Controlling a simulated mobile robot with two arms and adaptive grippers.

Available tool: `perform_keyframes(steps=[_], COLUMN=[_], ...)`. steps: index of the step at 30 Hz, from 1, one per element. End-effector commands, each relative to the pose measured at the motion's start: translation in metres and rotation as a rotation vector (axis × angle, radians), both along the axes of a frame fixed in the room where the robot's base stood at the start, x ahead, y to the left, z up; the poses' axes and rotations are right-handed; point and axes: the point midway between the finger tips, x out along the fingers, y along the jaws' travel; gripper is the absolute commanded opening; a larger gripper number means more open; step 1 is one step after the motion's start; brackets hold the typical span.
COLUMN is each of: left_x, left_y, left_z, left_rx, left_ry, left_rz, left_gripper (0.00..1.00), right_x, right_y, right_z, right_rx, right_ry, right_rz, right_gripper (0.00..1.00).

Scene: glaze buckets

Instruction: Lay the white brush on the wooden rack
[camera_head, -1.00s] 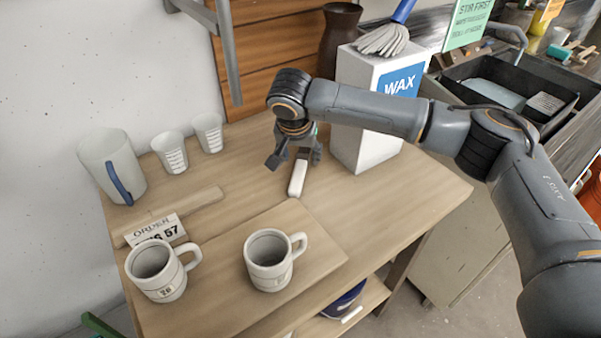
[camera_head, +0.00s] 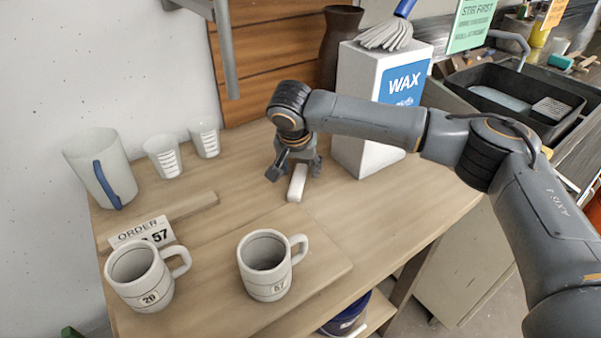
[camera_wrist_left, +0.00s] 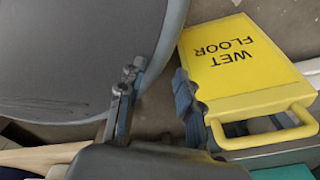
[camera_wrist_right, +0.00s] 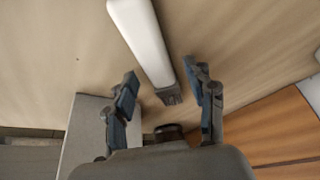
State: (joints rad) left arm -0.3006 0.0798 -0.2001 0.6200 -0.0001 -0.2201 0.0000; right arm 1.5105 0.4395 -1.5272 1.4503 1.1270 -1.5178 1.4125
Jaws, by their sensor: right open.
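The white brush (camera_head: 297,184) lies on the wooden table, below my right gripper (camera_head: 295,172). In the right wrist view the brush (camera_wrist_right: 142,42) is a long white bar with a dark end close to the open fingers (camera_wrist_right: 162,92). The fingers are apart on either side of that end; I cannot tell whether they touch it. A low wooden strip (camera_head: 190,210), possibly the rack, lies on the table to the left, with an order card (camera_head: 142,232) at its near end. My left gripper (camera_wrist_left: 155,88) shows only in the left wrist view, open and empty.
Two mugs (camera_head: 142,277) (camera_head: 265,265) stand in front, one on a flat board (camera_head: 318,262). A pitcher (camera_head: 98,163) and two cups (camera_head: 163,157) (camera_head: 204,138) stand at the left. A white wax box (camera_head: 358,115) is right beside my right gripper. A yellow wet-floor sign (camera_wrist_left: 240,65) is near my left gripper.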

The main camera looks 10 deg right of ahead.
Motion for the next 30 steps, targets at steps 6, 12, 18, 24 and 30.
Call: perform_keyframes(steps=[6,12,18,24,30], left_x=[0.0003,0.0005,0.0005,0.0007,0.0008], left_y=[0.0000,0.0000,-0.0001,0.0000,-0.0001], left_z=[0.0039,0.0070,0.0087,0.0084,0.0083], left_rx=[0.000,0.000,0.000,0.000,0.000], left_ry=[0.000,-0.001,-0.001,-0.001,-0.001], left_rz=[0.000,0.000,0.001,0.000,0.000], left_gripper=[0.35,0.35,0.35,0.35,0.35], right_x=[-0.0004,-0.0001,-0.0003,-0.0002,-0.0001], right_y=[0.0004,0.0003,0.0002,0.0002,0.0002], right_z=[-0.0014,-0.0027,-0.0047,-0.0050,-0.0047], right_rx=[0.001,0.000,0.000,0.000,0.000], right_ry=[0.002,0.000,0.001,0.000,0.000], right_rz=[0.000,0.000,0.000,0.000,0.000], right_gripper=[0.55,0.55,0.55,0.55,0.18])
